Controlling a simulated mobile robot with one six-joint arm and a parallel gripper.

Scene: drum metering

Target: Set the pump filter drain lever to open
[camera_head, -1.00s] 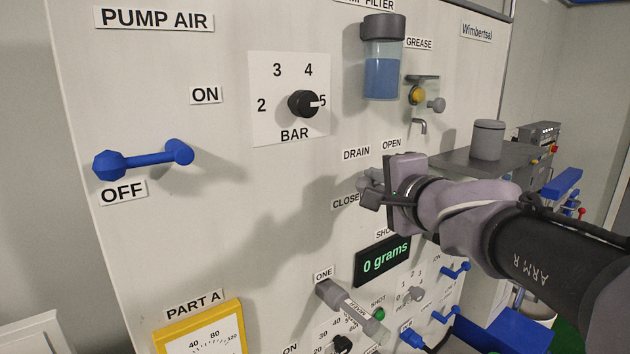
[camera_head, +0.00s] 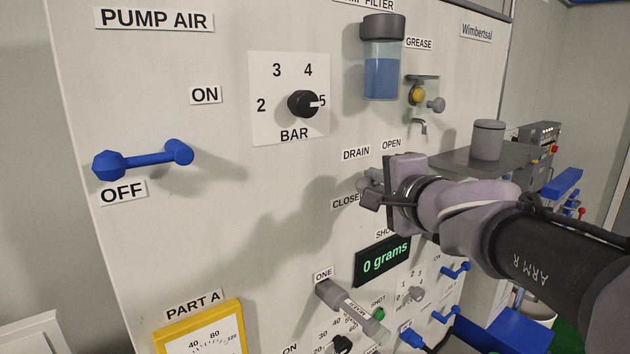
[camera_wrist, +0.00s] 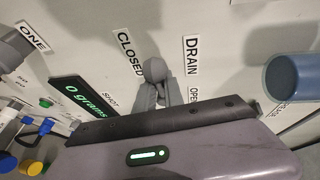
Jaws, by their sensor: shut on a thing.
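The drain lever (camera_wrist: 154,70) is grey with a round end and shows in the wrist view between the CLOSED label (camera_wrist: 131,52) and the DRAIN label (camera_wrist: 191,55). My gripper (camera_wrist: 158,92) is shut on the lever, with its fingers on either side of it. In the head view my gripper (camera_head: 370,190) is at the panel, below the DRAIN label and the OPEN label (camera_head: 391,145) and right of the CLOSED label (camera_head: 345,201). My gripper hides most of the lever there. The pump filter (camera_head: 383,70), a clear bowl with blue fluid, is above.
A grease outlet (camera_head: 420,127) and knob are above my gripper. A grey shelf (camera_head: 470,162) juts out behind my arm. The panel left of the gripper is mostly flat.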

